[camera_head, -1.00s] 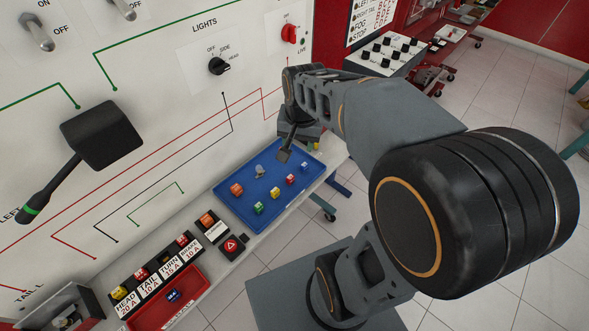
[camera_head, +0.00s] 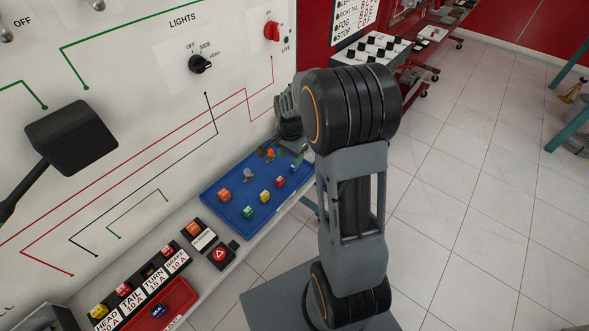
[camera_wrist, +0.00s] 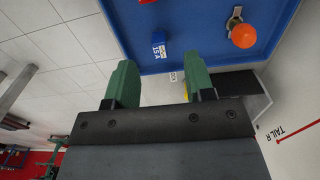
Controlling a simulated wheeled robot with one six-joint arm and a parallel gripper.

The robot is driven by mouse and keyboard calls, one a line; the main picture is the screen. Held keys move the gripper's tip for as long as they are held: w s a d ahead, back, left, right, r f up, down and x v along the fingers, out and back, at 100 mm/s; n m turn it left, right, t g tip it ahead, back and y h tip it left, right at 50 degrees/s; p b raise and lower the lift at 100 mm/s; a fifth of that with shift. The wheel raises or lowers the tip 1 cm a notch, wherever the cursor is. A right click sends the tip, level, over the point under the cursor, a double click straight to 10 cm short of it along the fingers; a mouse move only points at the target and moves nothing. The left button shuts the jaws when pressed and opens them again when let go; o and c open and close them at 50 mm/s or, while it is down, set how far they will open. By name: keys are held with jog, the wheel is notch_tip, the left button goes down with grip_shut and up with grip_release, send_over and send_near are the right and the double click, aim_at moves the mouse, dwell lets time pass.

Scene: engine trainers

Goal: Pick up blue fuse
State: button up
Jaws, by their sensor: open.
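A blue fuse (camera_wrist: 160,49) marked 15 A lies in the blue tray in the wrist view. In the head view a blue fuse (camera_head: 294,168) shows at the tray's right end, partly crowded by my arm. My gripper (camera_wrist: 157,68) has green fingers that stand apart with nothing between them. The fuse appears just beyond the fingertips, roughly in line with the gap, and is not touched. Another blue fuse (camera_head: 158,310) lies in the red tray. My fingertips are hidden in the head view.
The blue tray (camera_head: 232,220) also holds orange, green, yellow and red fuses, a clear bulb (camera_head: 249,173) and an orange bulb (camera_wrist: 243,36). A white upright panel (camera_head: 130,130) stands close behind. A red tray (camera_head: 180,295) and labelled fuse holders are at lower left. Open floor lies right.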

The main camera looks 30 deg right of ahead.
jog(key=shift+d+f, duration=0.15)
jog(key=shift+f, duration=2.55)
grip_shut()
